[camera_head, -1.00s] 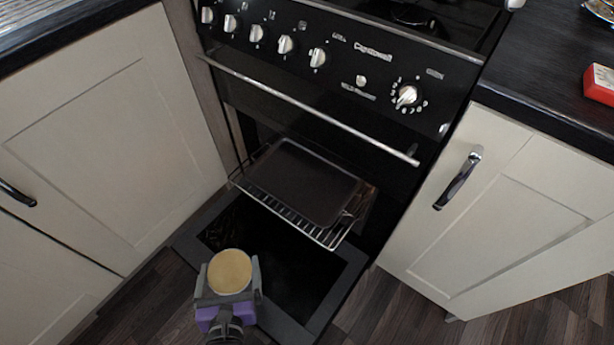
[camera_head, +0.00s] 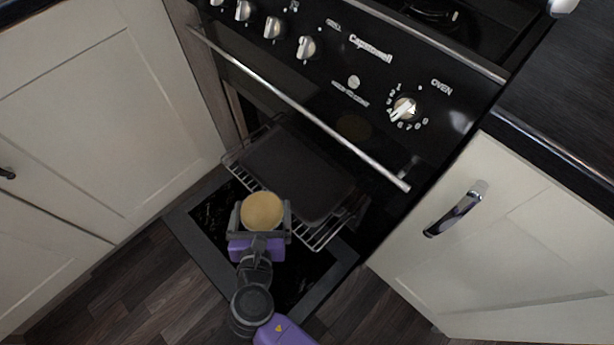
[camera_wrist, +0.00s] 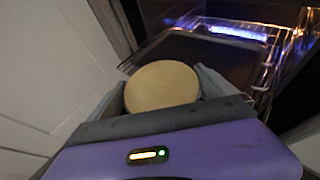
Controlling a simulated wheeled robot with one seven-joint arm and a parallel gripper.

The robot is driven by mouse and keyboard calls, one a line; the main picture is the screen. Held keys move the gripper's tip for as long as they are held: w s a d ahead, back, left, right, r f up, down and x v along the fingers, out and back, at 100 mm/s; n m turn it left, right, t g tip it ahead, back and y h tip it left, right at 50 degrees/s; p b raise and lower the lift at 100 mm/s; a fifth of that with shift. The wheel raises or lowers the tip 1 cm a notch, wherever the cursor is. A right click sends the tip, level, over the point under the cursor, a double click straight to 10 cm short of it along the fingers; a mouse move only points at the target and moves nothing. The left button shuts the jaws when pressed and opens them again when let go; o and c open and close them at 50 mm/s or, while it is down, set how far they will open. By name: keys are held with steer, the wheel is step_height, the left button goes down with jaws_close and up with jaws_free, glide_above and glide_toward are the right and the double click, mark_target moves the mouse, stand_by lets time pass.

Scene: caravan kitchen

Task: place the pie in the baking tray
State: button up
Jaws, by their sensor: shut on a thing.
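The pie (camera_head: 262,211) is round with a pale golden top. My gripper (camera_head: 262,214) is shut on it, with one finger on each side. In the wrist view the pie (camera_wrist: 162,86) sits between the fingers, its top facing the camera. The baking tray (camera_head: 298,172) is dark, flat and empty. It lies on a wire rack that sticks out of the oven. In the head view the pie appears just in front of the tray's near left edge. In the wrist view the tray (camera_wrist: 205,55) shows beyond the pie. The height of the pie over the tray is hard to tell.
The oven door (camera_head: 193,228) is folded down below the rack (camera_head: 322,236). The oven handle bar (camera_head: 300,108) crosses above the tray. Cream cabinets stand on the left (camera_head: 110,110) and right (camera_head: 500,245). A blue-white light glows inside the oven (camera_wrist: 238,32).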

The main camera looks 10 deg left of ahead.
steer(key=b, duration=0.2)
glide_above(306, 188)
steer(key=shift+s+f+b, duration=0.15)
steer(key=shift+f+b, duration=0.55)
steer(key=shift+f, duration=0.25)
step_height(306, 188, down, 5)
steer(key=b, duration=0.4)
steer(key=shift+f, duration=0.1)
steer(key=o, duration=1.3)
steer(key=shift+f, duration=0.1)
steer(key=shift+c, duration=0.2)
